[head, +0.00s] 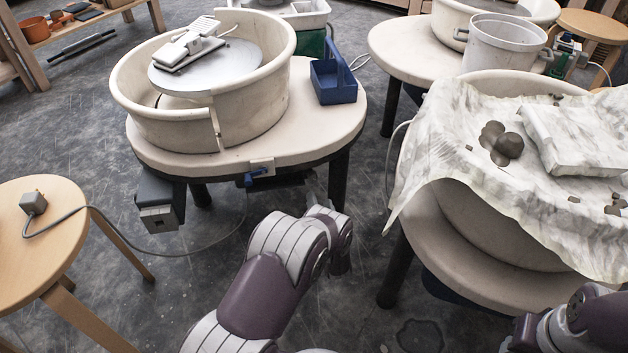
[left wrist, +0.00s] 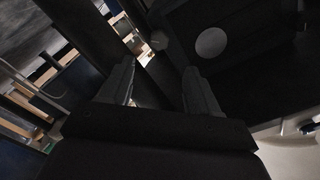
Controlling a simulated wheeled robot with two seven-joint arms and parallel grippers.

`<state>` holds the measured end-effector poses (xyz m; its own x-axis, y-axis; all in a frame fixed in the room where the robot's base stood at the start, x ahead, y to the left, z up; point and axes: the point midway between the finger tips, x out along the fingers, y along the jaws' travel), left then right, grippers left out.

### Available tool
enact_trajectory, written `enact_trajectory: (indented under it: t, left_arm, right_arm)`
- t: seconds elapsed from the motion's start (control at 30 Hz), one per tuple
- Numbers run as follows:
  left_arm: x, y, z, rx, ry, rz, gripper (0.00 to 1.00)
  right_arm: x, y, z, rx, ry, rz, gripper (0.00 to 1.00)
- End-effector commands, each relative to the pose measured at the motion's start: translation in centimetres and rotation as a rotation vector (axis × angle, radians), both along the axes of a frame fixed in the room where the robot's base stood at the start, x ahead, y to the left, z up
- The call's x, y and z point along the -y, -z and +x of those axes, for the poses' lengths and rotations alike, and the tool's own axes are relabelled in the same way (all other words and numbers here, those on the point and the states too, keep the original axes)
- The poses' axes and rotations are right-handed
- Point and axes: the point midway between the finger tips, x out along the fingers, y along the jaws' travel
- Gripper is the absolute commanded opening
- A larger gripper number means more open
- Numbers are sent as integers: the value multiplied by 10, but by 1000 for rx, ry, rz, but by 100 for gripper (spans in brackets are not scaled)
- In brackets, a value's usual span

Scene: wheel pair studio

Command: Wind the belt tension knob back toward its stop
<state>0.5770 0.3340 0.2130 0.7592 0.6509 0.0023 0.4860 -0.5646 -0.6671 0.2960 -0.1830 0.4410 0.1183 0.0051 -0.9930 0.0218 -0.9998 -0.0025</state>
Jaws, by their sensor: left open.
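The wheel whose underside I face is the near left one (head: 325,128), with a cream splash pan on a round table. In the left wrist view, a small grey round piece (left wrist: 159,40), which looks like the tension knob, shows in the dark under the table. My left gripper (left wrist: 160,72) is open, its two fingers apart with nothing between them. The knob-like piece lies beyond the fingertips, apart from them. In the head view my left forearm reaches toward the table's front edge; the fingers are hard to make out in the shade. My right gripper is out of view.
A blue caddy (head: 334,80) stands on top. A stool (head: 45,245) is at left; a cloth-draped wheel (head: 470,120) stands at right. A cable crosses the floor.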

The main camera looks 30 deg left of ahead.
Motion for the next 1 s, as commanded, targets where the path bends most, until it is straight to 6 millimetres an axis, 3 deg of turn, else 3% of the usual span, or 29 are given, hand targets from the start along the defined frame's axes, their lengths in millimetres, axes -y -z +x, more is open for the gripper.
enact_trajectory:
  t: [0.03, 0.33, 0.5, 0.77, 0.93, 1.0]
  left_arm:
    - [-9, 9, 9, 5, -4, -2, 61]
    - [-55, 8, 63, 4, 0, -2, 61]
    - [-66, 4, 78, 2, 1, -3, 61]
    - [-67, 1, 80, 2, 1, -4, 61]
    - [-67, 1, 79, 1, 2, -4, 9]
    - [-67, 1, 79, 1, 2, -4, 5]
  right_arm:
    - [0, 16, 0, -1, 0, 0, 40]
    - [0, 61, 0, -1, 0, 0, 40]
    - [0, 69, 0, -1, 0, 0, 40]
    - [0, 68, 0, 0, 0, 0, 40]
    - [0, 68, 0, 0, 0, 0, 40]
    - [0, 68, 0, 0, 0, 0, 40]
